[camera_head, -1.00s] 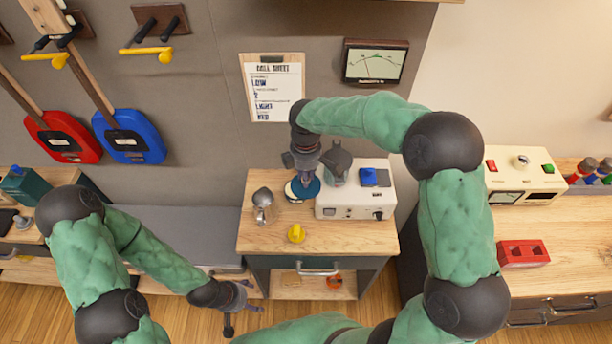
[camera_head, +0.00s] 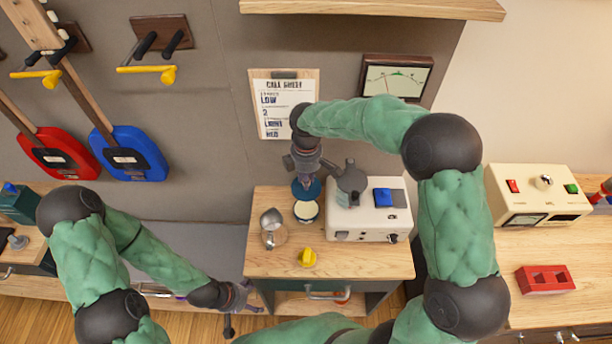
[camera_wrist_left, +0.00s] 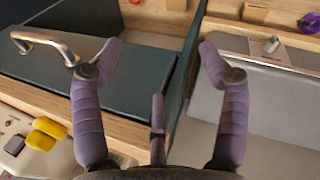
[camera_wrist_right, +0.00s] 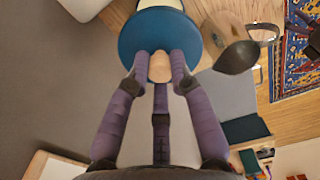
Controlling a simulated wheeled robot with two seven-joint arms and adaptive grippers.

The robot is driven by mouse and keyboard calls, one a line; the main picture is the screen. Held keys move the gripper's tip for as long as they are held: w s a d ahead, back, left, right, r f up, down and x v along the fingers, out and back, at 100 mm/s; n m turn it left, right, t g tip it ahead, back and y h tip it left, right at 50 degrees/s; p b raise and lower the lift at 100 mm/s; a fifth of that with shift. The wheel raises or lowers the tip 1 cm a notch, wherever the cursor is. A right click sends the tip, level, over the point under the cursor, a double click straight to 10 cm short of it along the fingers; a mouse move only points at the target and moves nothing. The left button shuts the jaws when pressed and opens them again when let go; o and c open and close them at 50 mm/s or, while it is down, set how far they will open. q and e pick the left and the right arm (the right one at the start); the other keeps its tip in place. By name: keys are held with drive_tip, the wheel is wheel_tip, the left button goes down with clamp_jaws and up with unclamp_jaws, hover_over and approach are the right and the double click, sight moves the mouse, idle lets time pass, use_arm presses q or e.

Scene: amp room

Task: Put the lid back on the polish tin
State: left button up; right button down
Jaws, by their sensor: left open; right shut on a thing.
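The polish tin (camera_head: 306,212) stands uncovered on the wooden top of the small cabinet, its round cream-coloured top showing. My right gripper (camera_head: 306,174) is shut on the wooden knob (camera_wrist_right: 160,66) of the blue lid (camera_head: 308,190). In the head view the lid appears just behind or above the tin, apart from it; its exact height is unclear. In the right wrist view the lid (camera_wrist_right: 158,34) spreads out beyond the fingertips. My left gripper (camera_head: 238,296) is open and empty, low by the cabinet's left front edge; it also shows in the left wrist view (camera_wrist_left: 158,65).
A metal jug (camera_head: 273,228) stands left of the tin, and a yellow object (camera_head: 307,257) lies in front. A cream box (camera_head: 370,225) with a blue switch stands close on the right, a grey object (camera_head: 350,183) at its left edge. The front cabinet top is mostly clear.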

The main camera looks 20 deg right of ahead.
drive_tip(key=shift+s+f, duration=0.1)
drive_tip(key=shift+f, duration=0.25)
drive_tip(key=shift+f+b, duration=1.45)
drive_tip(key=shift+f, duration=1.05)
drive_tip(key=shift+f+b, duration=1.75)
drive_tip(key=shift+f, duration=0.35)
drive_tip(key=shift+f+b, duration=0.45)
drive_tip(key=shift+f, duration=0.6)
drive_tip(key=shift+p, duration=0.35)
drive_tip(key=shift+f, duration=0.1)
